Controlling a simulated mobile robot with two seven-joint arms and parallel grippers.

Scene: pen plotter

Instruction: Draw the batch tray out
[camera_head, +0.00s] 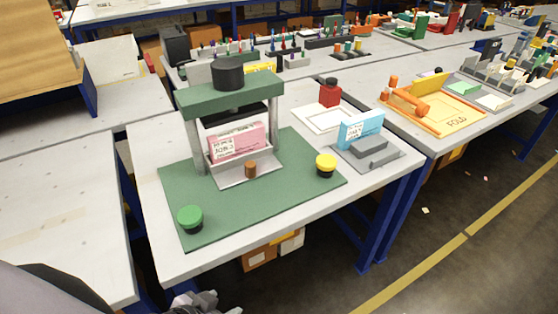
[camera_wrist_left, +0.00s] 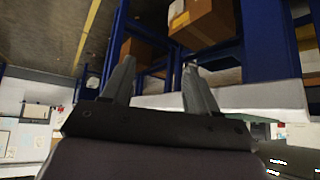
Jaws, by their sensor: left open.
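The batch tray (camera_head: 228,178) is a grey tray with a brown knob (camera_head: 250,169) at its front. It sits under the green-topped press (camera_head: 228,93) on a green base plate (camera_head: 280,205). A pink block with print (camera_head: 238,141) stands on the tray between the press posts. My left gripper (camera_head: 192,303) shows partly at the bottom edge of the head view, below the front of the table and apart from the tray. In the left wrist view the left gripper (camera_wrist_left: 158,65) is open with nothing between its fingers. My right gripper is not in view.
A green button (camera_head: 190,218) and a yellow button (camera_head: 326,165) flank the tray's front on the base plate. A blue card block (camera_head: 360,130) in a grey holder and a red bottle (camera_head: 330,93) stand to the right. The plate before the knob is clear.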

